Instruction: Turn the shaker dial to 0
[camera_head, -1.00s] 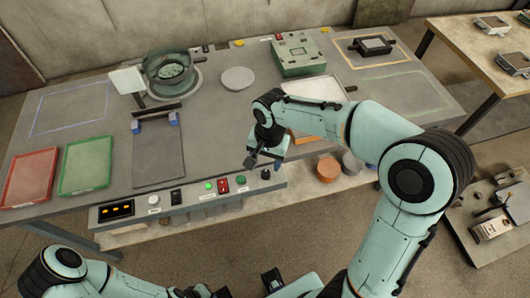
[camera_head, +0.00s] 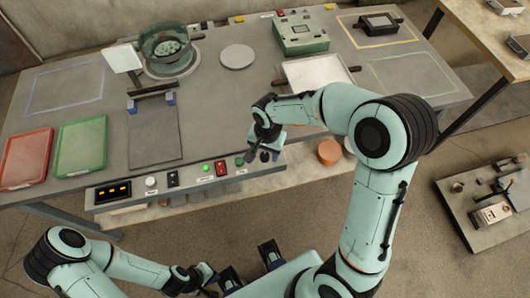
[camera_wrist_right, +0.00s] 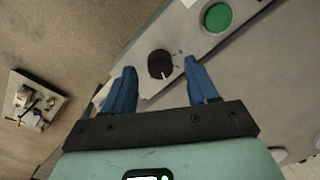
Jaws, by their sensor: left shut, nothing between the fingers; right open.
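The shaker dial is a black round knob (camera_wrist_right: 160,64) on the grey control panel (camera_wrist_right: 183,30), with a white pointer mark toward its lower right in the right wrist view. The marks around it are too small to read. In the head view the dial (camera_head: 264,156) sits near the panel's right end. My right gripper (camera_head: 250,160) is open just above the panel, beside the dial. In the wrist view its blue fingers (camera_wrist_right: 162,84) lie on either side of the dial, seemingly without touching it. My left gripper (camera_head: 210,281) is shut and empty, low in the head view, away from the table.
A green button (camera_wrist_right: 217,17) lies beside the dial. A red switch (camera_head: 222,168), a white knob (camera_head: 151,182) and an orange display (camera_head: 113,190) are further left on the panel. The shaker with its glass bowl (camera_head: 167,50) stands at the back of the table.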

